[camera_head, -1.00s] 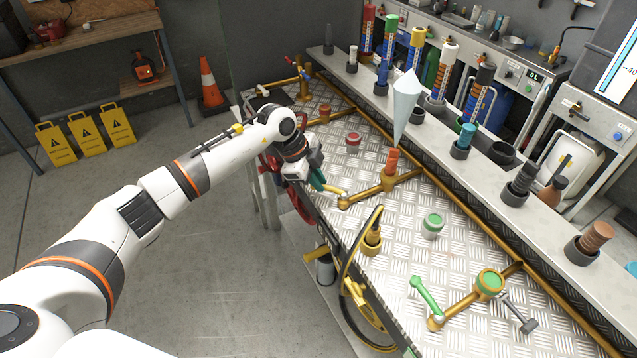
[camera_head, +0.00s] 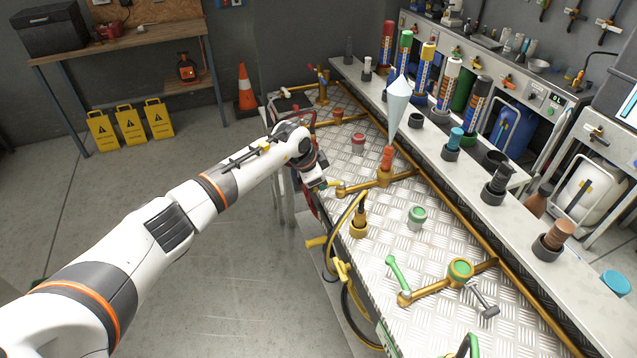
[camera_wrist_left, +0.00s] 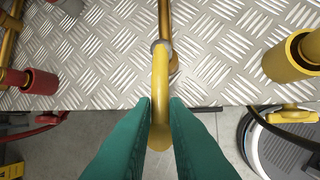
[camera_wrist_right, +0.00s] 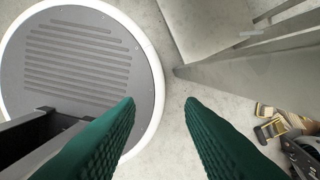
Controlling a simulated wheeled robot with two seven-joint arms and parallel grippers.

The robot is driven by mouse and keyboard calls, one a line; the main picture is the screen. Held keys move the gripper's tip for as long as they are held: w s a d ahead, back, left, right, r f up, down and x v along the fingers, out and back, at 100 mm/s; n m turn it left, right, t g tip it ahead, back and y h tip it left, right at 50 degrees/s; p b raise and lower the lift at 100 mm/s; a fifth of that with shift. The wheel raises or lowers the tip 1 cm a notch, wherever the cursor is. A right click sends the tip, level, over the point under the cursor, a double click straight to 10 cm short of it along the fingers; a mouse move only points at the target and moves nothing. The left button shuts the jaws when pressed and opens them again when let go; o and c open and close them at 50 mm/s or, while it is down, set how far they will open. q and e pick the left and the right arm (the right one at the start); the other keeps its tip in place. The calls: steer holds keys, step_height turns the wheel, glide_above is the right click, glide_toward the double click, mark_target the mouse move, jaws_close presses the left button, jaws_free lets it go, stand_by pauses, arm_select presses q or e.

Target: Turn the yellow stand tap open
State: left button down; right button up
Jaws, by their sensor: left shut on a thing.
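The yellow stand tap (camera_head: 384,179) stands on the silver tread-plate bench, with a brass pipe and an orange-red spout piece under a pale cone. My left gripper (camera_head: 322,186) is at the bench's left edge, by the lever end of this tap. Its teal fingers in the left wrist view (camera_wrist_left: 160,112) are shut on the yellow lever, one on each side. My right gripper (camera_wrist_right: 160,102) is open and empty above the floor; it is not clearly seen in the head view.
A tap with a green lever (camera_head: 398,272) is nearer on the bench, and a red-lever tap is at the far end. A shelf of coloured cylinders runs along the right. Open floor lies left.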

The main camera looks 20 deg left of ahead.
arm_select(q)
steer(key=shift+s+a+f+n, duration=0.1)
steer(key=shift+s+a+n, duration=0.1)
steer(key=shift+n, duration=0.1)
arm_select(e)
steer(key=shift+w+d+r, duration=0.1)
steer(key=shift+d+r, duration=0.05)
steer(key=shift+d, duration=0.45)
arm_select(q)
steer(key=shift+f, duration=0.1)
steer(key=c, duration=1.4)
jaws_free()
steer(key=shift+a, duration=0.1)
steer(key=shift+c, duration=0.2)
arm_select(e)
steer(key=shift+a, duration=0.15)
arm_select(q)
steer(key=shift+r, duration=0.2)
arm_select(e)
steer(key=shift+a, duration=0.1)
